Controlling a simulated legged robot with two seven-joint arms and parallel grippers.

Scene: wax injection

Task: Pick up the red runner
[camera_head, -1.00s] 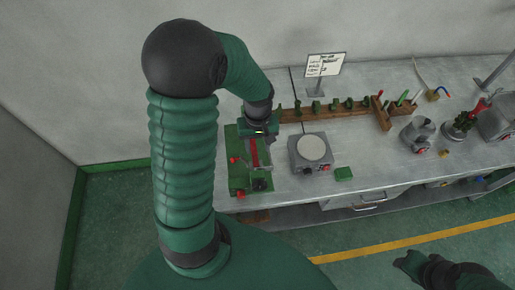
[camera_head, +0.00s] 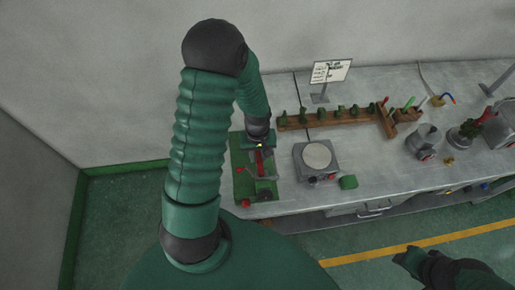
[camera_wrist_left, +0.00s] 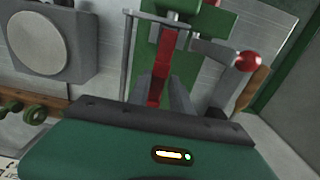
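The red runner (camera_wrist_left: 168,50) is a long narrow red piece lying in the green wax injection machine (camera_wrist_left: 205,22). It also shows in the head view (camera_head: 260,164), on the machine (camera_head: 242,185) at the left end of the bench. My left gripper (camera_wrist_left: 161,88) is over the machine, its two grey fingers apart on either side of the runner's near part. I cannot tell whether they touch it. In the head view the left gripper (camera_head: 258,144) partly hides the machine. My right gripper (camera_head: 408,257) is low at the right, away from the bench; its fingers are unclear.
A wooden rack (camera_head: 335,117) with several green pieces is behind. A red-knobbed lever (camera_wrist_left: 248,62) stands beside the fingers.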

